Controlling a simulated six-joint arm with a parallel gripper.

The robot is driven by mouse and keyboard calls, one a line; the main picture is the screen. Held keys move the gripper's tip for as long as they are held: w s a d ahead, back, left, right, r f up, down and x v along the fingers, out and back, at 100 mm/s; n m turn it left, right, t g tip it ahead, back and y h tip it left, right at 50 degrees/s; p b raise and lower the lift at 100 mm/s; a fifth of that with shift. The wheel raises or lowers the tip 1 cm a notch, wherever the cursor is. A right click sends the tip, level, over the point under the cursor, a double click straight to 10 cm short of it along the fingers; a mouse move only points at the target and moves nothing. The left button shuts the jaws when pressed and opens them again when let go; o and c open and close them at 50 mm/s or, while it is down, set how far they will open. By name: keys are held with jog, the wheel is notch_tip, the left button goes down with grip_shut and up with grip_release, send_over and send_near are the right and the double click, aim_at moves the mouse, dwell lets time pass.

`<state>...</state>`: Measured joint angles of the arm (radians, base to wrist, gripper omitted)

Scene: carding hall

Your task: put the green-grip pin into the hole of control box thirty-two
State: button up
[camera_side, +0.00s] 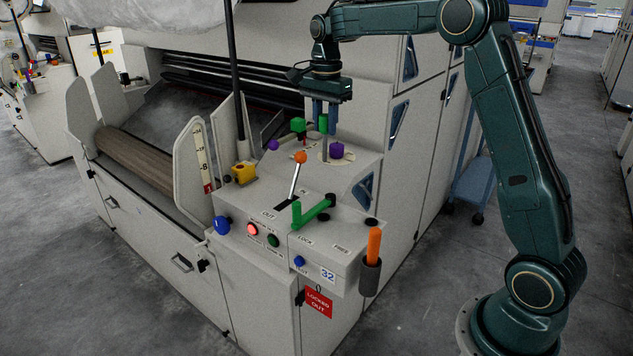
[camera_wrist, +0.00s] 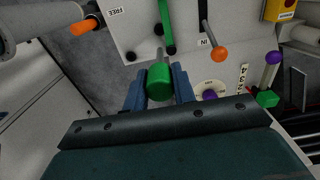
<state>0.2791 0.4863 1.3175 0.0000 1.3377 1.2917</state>
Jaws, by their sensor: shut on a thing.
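My gripper (camera_side: 324,124) is shut on the green-grip pin (camera_side: 323,123) above the top of the machine. In the wrist view the pin's green grip (camera_wrist: 159,82) lies between my gripper's two blue fingers (camera_wrist: 159,90), and its grey shaft points away from them. Control box thirty-two (camera_side: 316,255) is the pale box with the "32" label, nearer the camera than the pin. A dark round spot (camera_side: 371,222) on its top near "FREE" looks like a hole; it also shows in the wrist view (camera_wrist: 130,56). The pin is apart from it.
A green lever (camera_side: 310,214) and an orange-knobbed lever (camera_side: 297,176) stand up between pin and box front. An orange-grip pin (camera_side: 374,245) sits in a holder at the box's right. Purple knob (camera_side: 336,150), green block (camera_side: 298,125) and yellow box (camera_side: 244,172) are close by.

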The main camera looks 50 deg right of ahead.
jog(key=shift+r, duration=3.35)
jog(key=shift+s+d+f, duration=0.25)
jog(key=shift+d+f, duration=0.1)
jog(key=shift+f, duration=0.2)
jog(key=s+d+f, duration=0.2)
jog(key=s+f, duration=0.3)
jog(key=f, duration=0.2)
jog(key=s+d+f, duration=0.3)
jog(key=s+f, duration=0.3)
jog(key=f, duration=0.2)
jog(key=shift+d+f, duration=0.15)
jog(key=shift+f, duration=0.2)
jog(key=shift+f, duration=2.65)
